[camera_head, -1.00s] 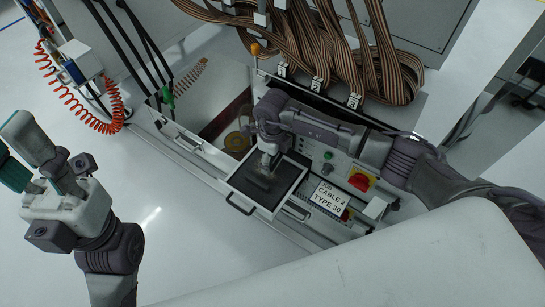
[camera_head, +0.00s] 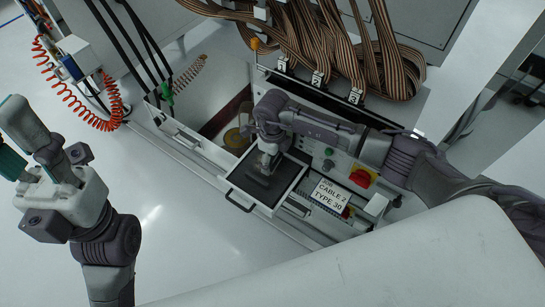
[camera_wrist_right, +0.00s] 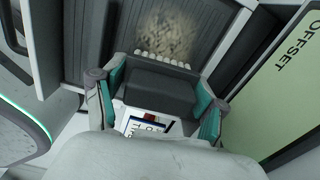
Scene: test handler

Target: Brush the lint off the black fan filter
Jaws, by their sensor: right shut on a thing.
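The black fan filter (camera_head: 288,173) lies in a white-framed tray pulled out from the machine. In the right wrist view, a patch of pale lint (camera_wrist_right: 170,30) lies on the ribbed filter (camera_wrist_right: 222,18), just beyond the brush. My right gripper (camera_head: 266,160) is over the filter, shut on a dark grey brush (camera_wrist_right: 160,85). The pale bristles (camera_wrist_right: 160,60) point toward the lint; I cannot tell whether they touch the filter. In the head view the gripper partly hides brush and filter. My left gripper (camera_head: 14,140) is at the left edge, empty and seemingly open, away from the machine.
A job card (camera_head: 329,195) and a red switch (camera_head: 361,177) sit right of the tray. Striped ribbon cables (camera_head: 340,50) hang behind. A green OFFSET panel (camera_wrist_right: 285,85) is at the right wrist view's right. The floor (camera_head: 170,240) at front left is clear.

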